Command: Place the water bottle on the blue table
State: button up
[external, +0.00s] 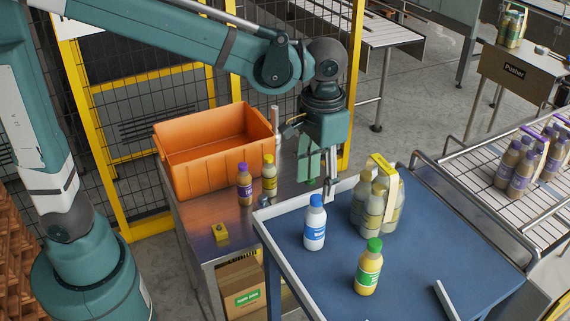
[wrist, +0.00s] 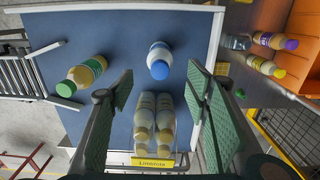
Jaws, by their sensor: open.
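My gripper (external: 319,172) is open and empty, pointing down near the left back edge of the blue table (external: 400,264). A clear bottle (wrist: 237,42), which looks like the water bottle, stands on the metal table beside the blue one in the wrist view; in the external view only a small, unclear part of it (external: 264,201) shows. A white bottle with a blue cap and blue label (external: 314,224) stands on the blue table. In the wrist view this white bottle (wrist: 159,60) is beyond my spread fingers (wrist: 160,86).
A bottle pack with a yellow top (external: 376,202) and a green-capped bottle (external: 369,268) are on the blue table. The metal table (external: 203,244) holds an orange crate (external: 212,166), a purple-capped bottle (external: 244,186), a yellow-capped bottle (external: 269,177) and a small yellow object (external: 220,232).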

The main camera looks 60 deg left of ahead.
dwell(0.7)
jog(key=s+a+t, duration=0.3)
jog(key=s+a, duration=0.5)
jog(key=a, duration=0.3)
jog(key=s+a+f+t, duration=0.1)
jog(key=s+a+t, duration=0.3)
jog(key=s+a, duration=0.4)
jog(key=a, duration=0.3)
jog(key=shift+s+a, duration=0.3)
jog(key=shift+a, duration=0.1)
